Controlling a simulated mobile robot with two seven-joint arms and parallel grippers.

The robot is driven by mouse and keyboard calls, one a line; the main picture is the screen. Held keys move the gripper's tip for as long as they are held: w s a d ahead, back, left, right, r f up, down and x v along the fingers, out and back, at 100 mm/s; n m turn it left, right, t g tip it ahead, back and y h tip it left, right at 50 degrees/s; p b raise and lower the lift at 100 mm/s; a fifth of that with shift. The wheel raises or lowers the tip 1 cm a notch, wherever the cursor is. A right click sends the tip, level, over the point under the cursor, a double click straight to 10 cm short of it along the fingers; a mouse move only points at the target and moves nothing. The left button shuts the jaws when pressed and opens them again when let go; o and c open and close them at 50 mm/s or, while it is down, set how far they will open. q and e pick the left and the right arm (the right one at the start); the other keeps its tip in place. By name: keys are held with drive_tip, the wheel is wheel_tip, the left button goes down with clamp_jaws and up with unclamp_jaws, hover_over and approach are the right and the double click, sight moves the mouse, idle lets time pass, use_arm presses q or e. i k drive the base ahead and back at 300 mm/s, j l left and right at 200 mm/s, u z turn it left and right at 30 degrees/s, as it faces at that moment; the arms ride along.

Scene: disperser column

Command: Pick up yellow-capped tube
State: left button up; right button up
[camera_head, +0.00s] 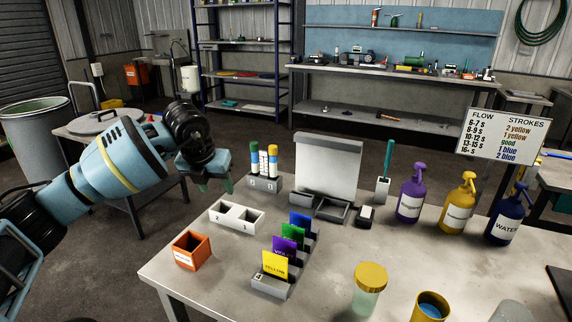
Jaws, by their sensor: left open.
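Several upright tubes stand in a grey rack (264,184) near the table's back left. The tube at the right of the group (272,160) seems to have a yellow cap, with dark and white bands below. My right gripper is out of view.
A white two-hole block (236,217) and an orange box (191,250) stand in front of the rack. Coloured cards, including a yellow one (275,265), stand right of them. A whitish upright panel (328,166) stands close to the rack's right.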

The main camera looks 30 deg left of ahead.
sight(273, 149)
drive_tip(key=i, duration=0.85)
